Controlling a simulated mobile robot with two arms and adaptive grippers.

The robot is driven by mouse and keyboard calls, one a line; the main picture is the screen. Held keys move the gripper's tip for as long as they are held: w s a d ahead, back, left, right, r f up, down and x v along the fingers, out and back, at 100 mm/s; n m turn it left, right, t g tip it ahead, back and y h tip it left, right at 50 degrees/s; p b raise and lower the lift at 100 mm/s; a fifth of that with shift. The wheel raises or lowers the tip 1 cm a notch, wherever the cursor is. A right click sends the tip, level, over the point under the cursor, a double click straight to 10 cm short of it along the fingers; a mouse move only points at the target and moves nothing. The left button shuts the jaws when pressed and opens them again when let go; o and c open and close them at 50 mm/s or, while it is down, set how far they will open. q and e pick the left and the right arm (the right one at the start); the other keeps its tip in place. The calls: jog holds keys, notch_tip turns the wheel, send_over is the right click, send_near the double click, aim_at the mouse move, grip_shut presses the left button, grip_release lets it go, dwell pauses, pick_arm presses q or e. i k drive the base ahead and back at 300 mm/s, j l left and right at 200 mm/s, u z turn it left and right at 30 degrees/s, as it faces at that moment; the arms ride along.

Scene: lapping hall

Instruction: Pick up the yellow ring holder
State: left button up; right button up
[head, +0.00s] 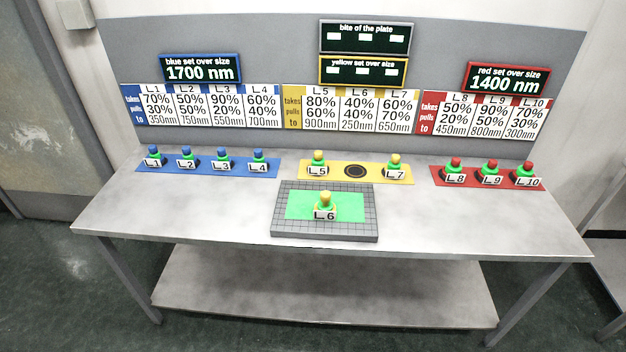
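Three yellow-topped holders with green bodies show in the head view. Holder L6 (325,205) stands upright on the green patch of the grey gridded plate (290,229) at the table's front middle. Holder L5 (318,165) stands at the left end of the yellow mat (337,179), and holder L7 (395,167) at its right end. Between them is an empty dark round spot (356,171). Neither of my grippers is in view, and no holder is being held in this view.
Blue-topped holders L1 to L4 stand on a blue mat (172,171) at left. Red-topped holders L8 to L10 stand on a red mat (487,182) at right. The table (180,215) is clear either side of the plate. A grey back panel (270,50) carries signs behind.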

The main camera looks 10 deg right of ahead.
aim_at(323, 209)
jog(key=i+j, duration=0.15)
jog(key=j, duration=0.25)
jog(key=i+j, duration=0.2)
jog(key=j, duration=0.2)
jog(key=i+j+z, duration=0.1)
jog(key=j, duration=0.25)
jog(key=i+j, duration=0.2)
jog(key=j, duration=0.25)
